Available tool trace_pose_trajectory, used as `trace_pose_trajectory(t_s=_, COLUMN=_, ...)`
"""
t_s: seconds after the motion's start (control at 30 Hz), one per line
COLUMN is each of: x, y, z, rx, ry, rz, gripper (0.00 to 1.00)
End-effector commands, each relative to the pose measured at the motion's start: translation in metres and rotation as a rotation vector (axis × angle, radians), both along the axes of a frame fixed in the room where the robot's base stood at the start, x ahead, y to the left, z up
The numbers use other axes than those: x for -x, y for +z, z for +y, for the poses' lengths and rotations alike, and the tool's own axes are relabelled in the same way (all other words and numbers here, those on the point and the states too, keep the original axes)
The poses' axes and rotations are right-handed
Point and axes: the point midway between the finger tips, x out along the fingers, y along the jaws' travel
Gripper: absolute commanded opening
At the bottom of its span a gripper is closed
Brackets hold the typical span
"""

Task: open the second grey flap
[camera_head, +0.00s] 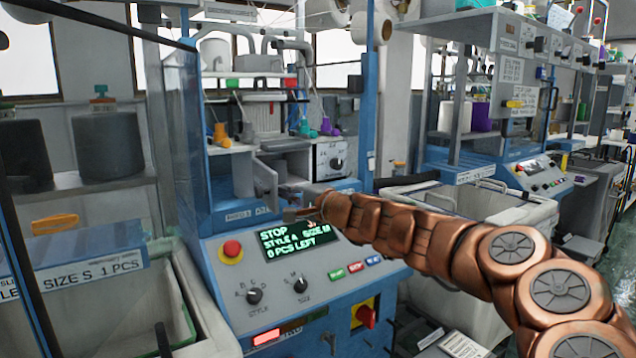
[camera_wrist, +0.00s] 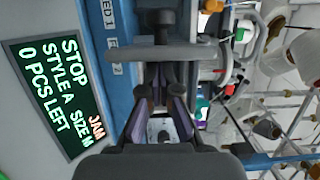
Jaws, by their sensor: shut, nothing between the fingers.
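The blue knitting machine's front carries a grey flap, seen nearly edge-on beside the "FEED 1" label in the wrist view (camera_wrist: 178,53). In the head view grey plates (camera_head: 268,172) stand at the feed opening above the display. A blue strip with feed labels (camera_wrist: 116,72) runs beside them; the second label sits level with my fingertips. My gripper (camera_head: 298,213) is shut and empty, just in front of the feed area above the display. In the wrist view my gripper (camera_wrist: 160,92) covers most of the second feed place, so that flap's position and any contact cannot be told.
The display (camera_head: 298,236) reads STOP, STYLE A, SIZE M, 0 PCS LEFT; JAM also shows in the wrist view. A red button (camera_head: 232,248) and knobs lie below my gripper. A white bin (camera_head: 480,205) stands at right. Yarn cones (camera_head: 107,145) stand at left.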

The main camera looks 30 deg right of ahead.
Motion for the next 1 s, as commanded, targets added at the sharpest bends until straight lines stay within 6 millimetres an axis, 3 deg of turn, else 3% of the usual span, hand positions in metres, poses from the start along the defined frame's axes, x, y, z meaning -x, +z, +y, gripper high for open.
trace_pose_trajectory(t_s=0.17, x=0.0, y=0.0, z=-0.007, rx=0.0, ry=-0.001, rz=0.0, gripper=0.0)
trace_pose_trajectory(t_s=0.47, x=0.003, y=0.0, z=-0.039, rx=0.0, ry=0.002, rz=0.0, gripper=0.0)
trace_pose_trajectory(t_s=1.0, x=0.066, y=0.0, z=-0.045, rx=0.001, ry=0.006, rz=-0.001, gripper=0.0)
